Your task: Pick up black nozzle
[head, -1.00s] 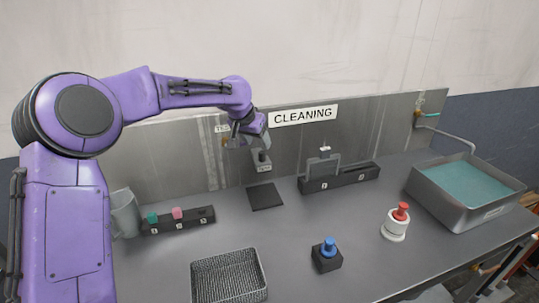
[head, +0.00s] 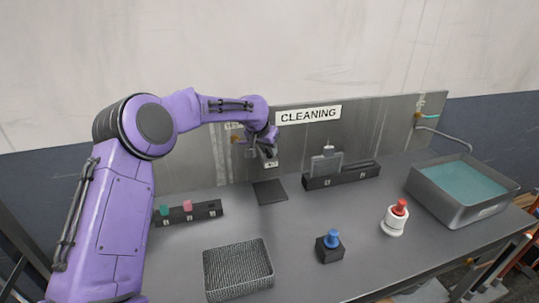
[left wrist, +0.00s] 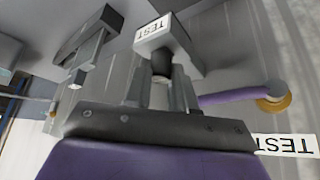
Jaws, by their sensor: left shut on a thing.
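My left gripper (head: 269,154) is near the back wall, above the dark square mat (head: 270,192). In the left wrist view its two fingers (left wrist: 160,88) are shut on a small black nozzle (left wrist: 162,67). The nozzle sits against a grey block labelled TEST (left wrist: 155,34); I cannot tell whether they are joined. In the head view the nozzle is mostly hidden by the gripper, with the TEST block (head: 271,164) just below. My right gripper is not in view.
A black rack (head: 190,213) holds green and pink pieces. A mesh basket (head: 238,270), a blue-topped black block (head: 329,249) and a red-topped white piece (head: 394,221) stand in front. A dark rack (head: 341,177) and a water-filled basin (head: 460,205) are to the right.

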